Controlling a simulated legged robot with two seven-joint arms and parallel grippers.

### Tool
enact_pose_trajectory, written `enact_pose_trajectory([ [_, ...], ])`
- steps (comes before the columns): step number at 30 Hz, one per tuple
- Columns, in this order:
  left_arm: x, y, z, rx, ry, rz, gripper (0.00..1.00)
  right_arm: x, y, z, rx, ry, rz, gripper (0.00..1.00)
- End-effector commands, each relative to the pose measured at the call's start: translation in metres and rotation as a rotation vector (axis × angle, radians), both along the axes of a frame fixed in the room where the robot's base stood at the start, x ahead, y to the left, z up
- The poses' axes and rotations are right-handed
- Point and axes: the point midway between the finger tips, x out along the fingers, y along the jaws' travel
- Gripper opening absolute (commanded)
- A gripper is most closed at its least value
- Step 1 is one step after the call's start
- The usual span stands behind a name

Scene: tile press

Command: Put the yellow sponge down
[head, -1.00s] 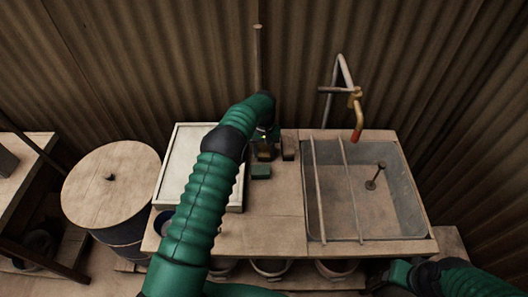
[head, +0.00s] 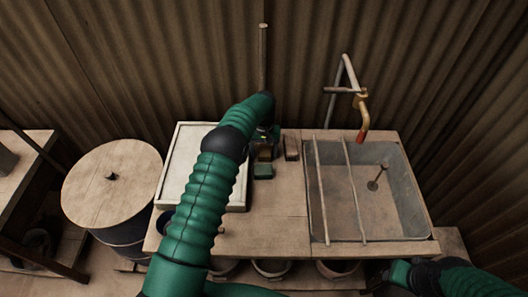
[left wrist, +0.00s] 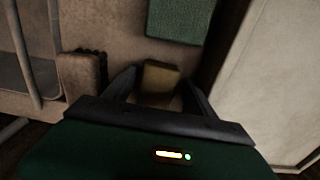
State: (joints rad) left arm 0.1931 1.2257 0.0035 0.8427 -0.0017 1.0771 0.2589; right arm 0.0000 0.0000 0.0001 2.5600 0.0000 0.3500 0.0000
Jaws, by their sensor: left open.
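The yellow sponge (left wrist: 159,80) rests on the wooden counter, between the spread fingers of my left gripper (left wrist: 158,85) in the left wrist view. There is a gap beside it, so the fingers are open around it. In the head view the sponge (head: 265,154) is small and dark below my left gripper (head: 264,142), partly hidden by it. My right arm enters the head view at the lower right; its end (head: 385,279) is dark, and its fingers cannot be made out.
A green block (head: 263,171) lies just in front of the sponge, and a brown block-like brush (head: 291,148) to its right. A pale tray (head: 190,137) is on the left and a metal basin (head: 413,190) with bars on the right. The front middle counter (head: 275,225) is clear.

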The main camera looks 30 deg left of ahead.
Motion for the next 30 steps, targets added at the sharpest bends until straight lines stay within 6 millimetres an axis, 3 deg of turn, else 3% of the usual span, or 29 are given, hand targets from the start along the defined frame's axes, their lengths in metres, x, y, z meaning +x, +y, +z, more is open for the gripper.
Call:
enact_pose_trajectory([
  [11, 0.001, 0.001, 0.000, 0.001, -0.003, 0.000, 0.66, 0.000, 0.000, 0.000, 0.000, 0.000, 0.000, 0.36],
  [15, 0.001, 0.001, 0.009, 0.002, -0.005, 0.000, 0.66, 0.000, 0.000, 0.002, 0.000, 0.000, 0.000, 0.36],
  [25, 0.002, 0.001, 0.089, 0.002, -0.007, 0.000, 0.66, 0.000, 0.000, 0.005, 0.000, 0.000, 0.000, 0.36],
  [30, 0.001, 0.001, 0.117, 0.002, -0.005, 0.000, 0.66, 0.000, 0.000, 0.007, 0.000, 0.000, 0.000, 0.36],
])
